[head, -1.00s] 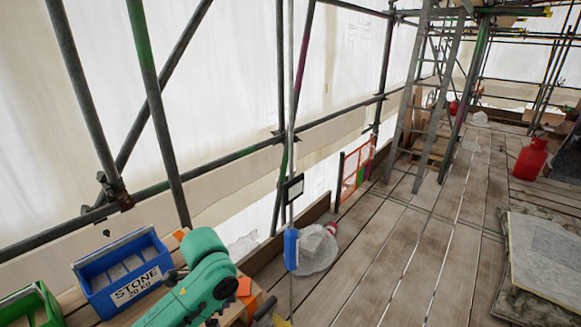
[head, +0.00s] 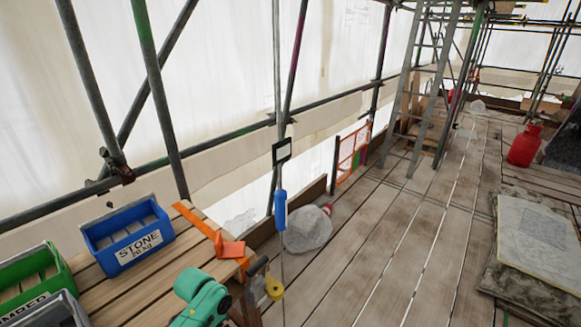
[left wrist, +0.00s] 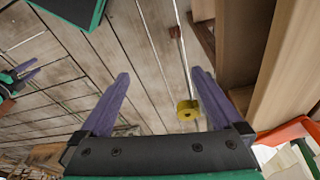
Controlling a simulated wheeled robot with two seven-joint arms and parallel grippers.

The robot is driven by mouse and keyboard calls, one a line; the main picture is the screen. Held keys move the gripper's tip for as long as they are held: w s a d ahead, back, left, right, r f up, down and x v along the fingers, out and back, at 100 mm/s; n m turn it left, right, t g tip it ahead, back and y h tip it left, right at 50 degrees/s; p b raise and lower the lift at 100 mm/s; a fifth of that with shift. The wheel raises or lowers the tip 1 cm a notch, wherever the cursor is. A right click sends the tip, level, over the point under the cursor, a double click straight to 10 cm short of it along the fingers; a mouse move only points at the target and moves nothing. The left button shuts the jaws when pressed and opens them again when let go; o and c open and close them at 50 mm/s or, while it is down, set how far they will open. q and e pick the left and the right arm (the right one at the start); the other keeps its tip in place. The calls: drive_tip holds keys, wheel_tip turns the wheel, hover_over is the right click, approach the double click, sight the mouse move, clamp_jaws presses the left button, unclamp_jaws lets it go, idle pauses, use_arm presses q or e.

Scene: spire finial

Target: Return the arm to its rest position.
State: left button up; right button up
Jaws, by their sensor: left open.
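My left arm (head: 200,299), green and black, shows at the bottom of the head view, beside the plank bench; its gripper is outside that view. In the left wrist view my left gripper (left wrist: 160,73) has two purple fingers spread wide with nothing held between them. Part of another green gripper with purple fingers, apparently my right (left wrist: 24,72), shows small at the left edge of that view; its opening is unclear.
Blue STONE bin (head: 127,240) and green bin (head: 35,280) stand on the plank bench (head: 185,250). An orange piece (head: 230,247) lies at its edge. A thin rod with a blue grip (head: 280,210) and a yellow disc (left wrist: 187,110) are close by.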

use_arm(q)
drive_tip(key=s+a+f+n+b, duration=0.15)
drive_tip(key=s+f, duration=0.25)
drive_tip(key=f, duration=0.4)
drive_tip(key=s+a+f+n+y+b, duration=0.1)
drive_tip(key=s+a+f+n, duration=0.2)
drive_tip(key=f, duration=0.5)
drive_tip(key=s+a+f+n+b, duration=0.1)
drive_tip(key=s+a+f, duration=0.2)
drive_tip(key=s+f, duration=0.45)
drive_tip(key=s+f+n+b, duration=0.1)
drive_tip(key=s+f, duration=0.5)
drive_tip(key=s, duration=0.4)
drive_tip(key=s+a+f+n+b, duration=0.1)
drive_tip(key=s+f, duration=0.5)
drive_tip(key=s, duration=0.5)
drive_tip(key=shift+a+f+y, duration=0.15)
drive_tip(key=shift+f+y, duration=0.05)
drive_tip(key=shift+y, duration=0.2)
use_arm(e)
wheel_tip(320, 180, down, 6)
drive_tip(key=s, duration=0.1)
drive_tip(key=shift+s+d+f, duration=0.2)
drive_tip(key=shift+d, duration=0.2)
